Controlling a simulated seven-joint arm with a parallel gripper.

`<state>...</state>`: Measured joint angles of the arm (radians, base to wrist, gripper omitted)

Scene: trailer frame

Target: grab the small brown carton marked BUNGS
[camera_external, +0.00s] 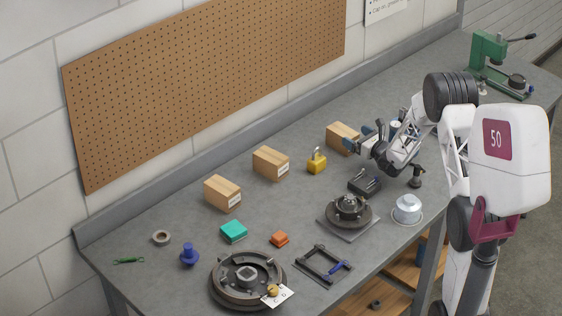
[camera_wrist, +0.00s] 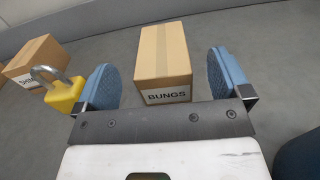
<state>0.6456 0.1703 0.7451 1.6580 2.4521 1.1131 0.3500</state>
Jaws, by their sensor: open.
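The small brown carton marked BUNGS (camera_wrist: 164,62) stands upright on the bench in the wrist view, its label facing me. My gripper (camera_wrist: 174,82) is open, with one blue pad to the left of the carton and one to the right. Gaps show between the pads and the carton, and nothing is held. In the external view the carton (camera_external: 341,137) stands towards the back of the bench, partly hidden by my gripper (camera_external: 372,136).
A yellow padlock (camera_external: 316,160) stands left of the carton, close to my left pad in the wrist view (camera_wrist: 64,94). Two similar cartons (camera_external: 271,163) (camera_external: 222,193) stand farther left. A dark tray (camera_external: 364,185) and a round flanged part (camera_external: 349,210) lie in front. The bench behind the carton is clear.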

